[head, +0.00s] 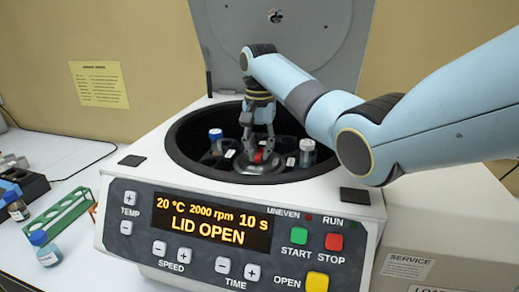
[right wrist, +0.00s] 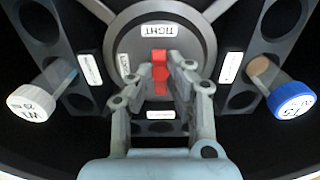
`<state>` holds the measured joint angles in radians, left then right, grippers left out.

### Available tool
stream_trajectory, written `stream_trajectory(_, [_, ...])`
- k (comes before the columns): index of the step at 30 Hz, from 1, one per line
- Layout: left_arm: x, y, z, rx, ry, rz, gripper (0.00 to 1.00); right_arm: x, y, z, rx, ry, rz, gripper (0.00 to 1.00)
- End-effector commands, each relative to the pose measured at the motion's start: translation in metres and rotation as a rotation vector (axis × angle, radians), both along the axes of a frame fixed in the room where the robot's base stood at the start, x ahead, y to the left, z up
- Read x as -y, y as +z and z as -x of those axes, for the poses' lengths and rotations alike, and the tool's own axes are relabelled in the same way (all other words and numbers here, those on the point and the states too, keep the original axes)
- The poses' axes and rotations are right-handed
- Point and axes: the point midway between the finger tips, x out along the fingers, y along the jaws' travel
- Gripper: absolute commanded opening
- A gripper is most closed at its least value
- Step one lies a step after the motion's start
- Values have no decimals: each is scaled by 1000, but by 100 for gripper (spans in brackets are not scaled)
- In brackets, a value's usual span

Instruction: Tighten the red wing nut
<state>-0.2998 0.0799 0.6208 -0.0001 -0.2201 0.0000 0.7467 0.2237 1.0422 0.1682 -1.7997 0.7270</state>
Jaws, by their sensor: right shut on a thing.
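The red wing nut (head: 259,156) sits at the centre of the rotor in the open centrifuge bowl. In the right wrist view the red wing nut (right wrist: 160,70) shows as a narrow red bar, with a label reading TIGHT on the grey hub (right wrist: 135,45) beyond it. My right gripper (head: 259,150) reaches down into the bowl. In the right wrist view its fingers (right wrist: 161,75) are closed on the wing nut from both sides. The fingers hide part of the nut. My left gripper is not in view.
A blue-capped tube (head: 216,135) and a white-capped tube (head: 307,146) stand in the rotor on opposite sides. The centrifuge lid (head: 330,50) is raised behind. The display (head: 212,219) reads LID OPEN. A green rack (head: 62,212) and bottles (head: 45,250) stand at left.

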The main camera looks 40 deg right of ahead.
Motion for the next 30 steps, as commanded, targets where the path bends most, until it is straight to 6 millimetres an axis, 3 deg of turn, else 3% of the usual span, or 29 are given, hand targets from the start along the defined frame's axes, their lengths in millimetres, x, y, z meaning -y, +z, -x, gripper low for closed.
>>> stream_trajectory(18, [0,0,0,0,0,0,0,1,1,-1,3,-39,1,0])
stream_trajectory(19, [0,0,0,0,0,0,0,1,1,-1,3,-39,2,19])
stream_trajectory(23, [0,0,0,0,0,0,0,1,1,-1,3,-39,2,36])
stream_trajectory(30, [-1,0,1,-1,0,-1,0,0,0,0,1,-38,1,38])
